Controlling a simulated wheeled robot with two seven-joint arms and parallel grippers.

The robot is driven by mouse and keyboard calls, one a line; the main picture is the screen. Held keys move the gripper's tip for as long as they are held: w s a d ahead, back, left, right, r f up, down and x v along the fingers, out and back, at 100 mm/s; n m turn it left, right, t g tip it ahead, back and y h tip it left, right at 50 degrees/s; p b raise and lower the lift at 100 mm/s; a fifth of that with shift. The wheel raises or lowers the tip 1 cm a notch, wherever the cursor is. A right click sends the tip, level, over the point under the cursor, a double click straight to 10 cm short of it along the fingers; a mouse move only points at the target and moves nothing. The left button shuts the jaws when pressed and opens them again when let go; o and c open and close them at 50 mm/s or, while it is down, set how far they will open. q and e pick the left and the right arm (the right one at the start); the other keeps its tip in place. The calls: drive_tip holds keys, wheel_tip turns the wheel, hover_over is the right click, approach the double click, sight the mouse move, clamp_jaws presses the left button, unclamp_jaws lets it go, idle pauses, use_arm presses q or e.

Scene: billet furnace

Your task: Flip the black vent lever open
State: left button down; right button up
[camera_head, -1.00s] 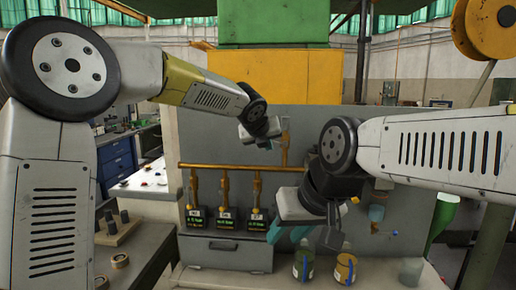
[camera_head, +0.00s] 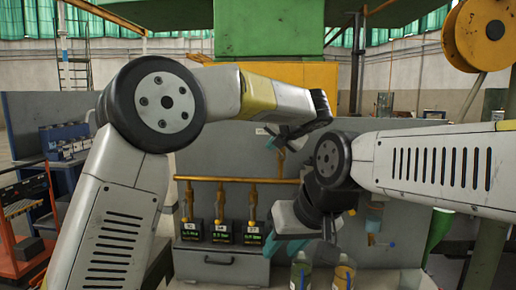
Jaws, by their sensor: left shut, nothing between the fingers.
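I cannot make out the black vent lever; it may be hidden behind my arms. My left gripper (camera_head: 284,137) is shut and empty. It is in front of the grey panel (camera_head: 225,153), by the upper end of the brass pipe's right side. My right gripper (camera_head: 298,240) hangs lower, in front of the panel's lower right part. Its jaws are angled and partly hidden, so I cannot tell their opening.
A brass pipe (camera_head: 235,180) with several valves runs across the panel above small black gauge boxes (camera_head: 222,232). A drawer (camera_head: 218,262) is below. Two bottles (camera_head: 301,272) (camera_head: 343,274) stand under my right gripper. An orange cart (camera_head: 25,215) is at the left.

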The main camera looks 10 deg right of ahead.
use_arm(q)
drive_tip(key=shift+s+d+r+m+t+y, duration=0.15)
drive_tip(key=shift+d+m+y, duration=0.15)
drive_tip(key=shift+d, duration=0.2)
drive_tip(key=shift+s+d+r+m+t+y, duration=0.2)
drive_tip(key=shift+d+m, duration=0.1)
drive_tip(key=shift+d, duration=0.35)
